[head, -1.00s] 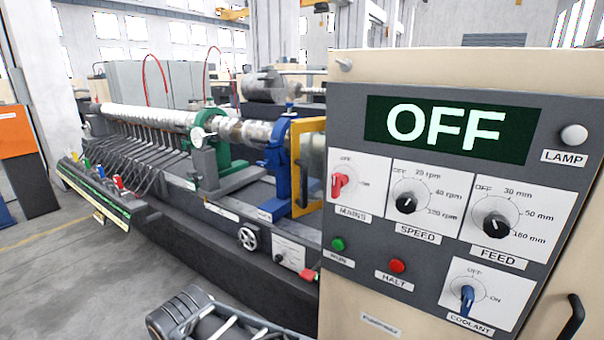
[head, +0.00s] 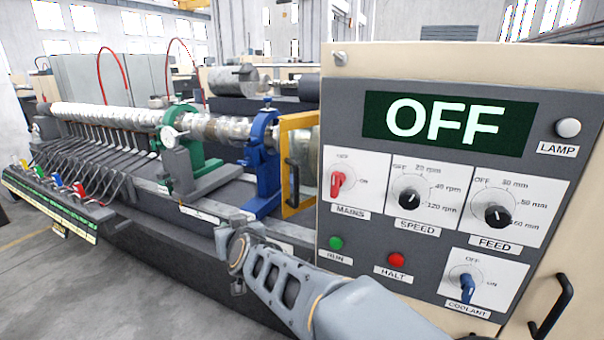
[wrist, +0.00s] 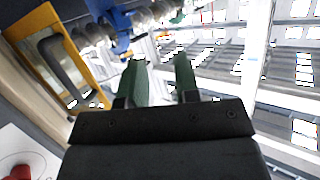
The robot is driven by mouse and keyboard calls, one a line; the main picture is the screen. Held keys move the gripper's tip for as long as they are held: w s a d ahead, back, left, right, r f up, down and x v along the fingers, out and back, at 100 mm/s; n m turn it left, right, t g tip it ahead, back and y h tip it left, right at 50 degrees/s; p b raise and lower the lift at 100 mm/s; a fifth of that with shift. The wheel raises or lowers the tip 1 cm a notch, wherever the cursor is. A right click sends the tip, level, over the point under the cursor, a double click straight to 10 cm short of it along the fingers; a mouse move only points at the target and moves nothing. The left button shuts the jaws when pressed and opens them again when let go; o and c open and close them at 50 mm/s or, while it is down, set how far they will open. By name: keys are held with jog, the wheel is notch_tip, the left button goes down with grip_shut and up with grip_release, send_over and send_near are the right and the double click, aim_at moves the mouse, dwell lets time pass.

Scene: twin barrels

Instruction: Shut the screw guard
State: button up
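The screw guard appears to be the yellow-framed panel (head: 284,127) with a dark upright handle (head: 292,180), just left of the control cabinet in the head view. It stands upright beside the blue clamp stand, partly cut off by the cabinet. In the wrist view the yellow frame (wrist: 40,32) and the dark handle (wrist: 72,70) show at upper left. My gripper (wrist: 157,60) is open, with its two green fingers apart and nothing between them. The handle is left of the fingers and apart from them. In the head view my arm shows at bottom centre, but the fingers cannot be made out.
The control cabinet (head: 337,85) fills the right, its display reading OFF. A red MAINS knob (head: 338,184) sits near its left edge. A blue stand (head: 262,160) and a green stand (head: 185,140) hold the long screw (head: 100,114). Open floor (head: 30,270) lies at lower left.

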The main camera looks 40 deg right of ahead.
jog(key=w+d+r+m+h, duration=0.2)
jog(key=d+r+m+h, duration=0.1)
jog(key=d+h, duration=0.35)
jog(key=m+g+h, duration=0.3)
jog(key=m+h, duration=0.1)
jog(key=h, duration=0.1)
send_near(296, 178)
jog(key=shift+m+h, duration=0.25)
jog(key=shift+m, duration=0.05)
jog(key=p+x, duration=0.1)
jog(key=x, duration=1)
jog(key=shift+w+p, duration=0.15)
jog(key=shift+p, duration=0.25)
jog(key=shift+w+d+f, duration=0.1)
jog(key=shift+w+d, duration=0.4)
jog(key=shift+d, duration=0.05)
grip_shut()
